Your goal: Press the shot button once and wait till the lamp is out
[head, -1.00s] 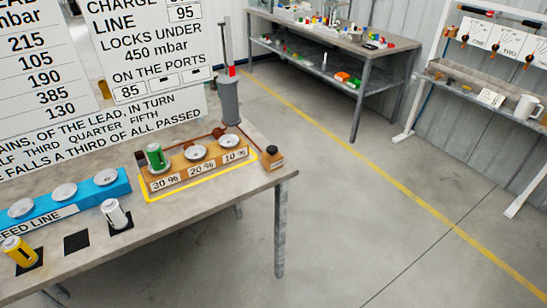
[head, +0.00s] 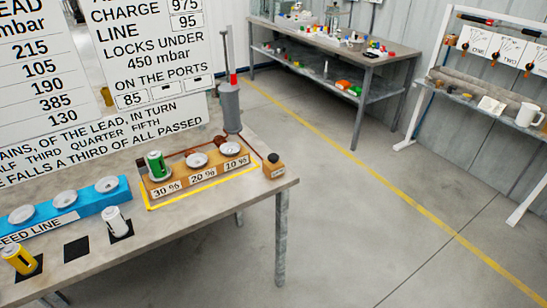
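A small wooden box with a black button on top (head: 273,167) stands at the right end of the near table, beside the yellow outline. I take it for the shot button, though it carries no readable label. A grey cylinder pump (head: 231,108) with a rod and a red band (head: 233,79) stands behind it. I cannot tell whether the red band is a lamp, and no lit lamp is clear. A wooden block (head: 197,176) marked 30 %, 20 % and 10 % holds a green canister (head: 156,165) on its 30 % seat; its other two seats are empty. Neither gripper is in view.
The near table (head: 200,222) also holds a blue feed-line block (head: 70,208) with empty seats, a white canister (head: 115,219) and a yellow canister (head: 19,259). Signs stand behind. A cluttered bench (head: 376,54) and a rack (head: 421,83) lie beyond open floor (head: 360,220).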

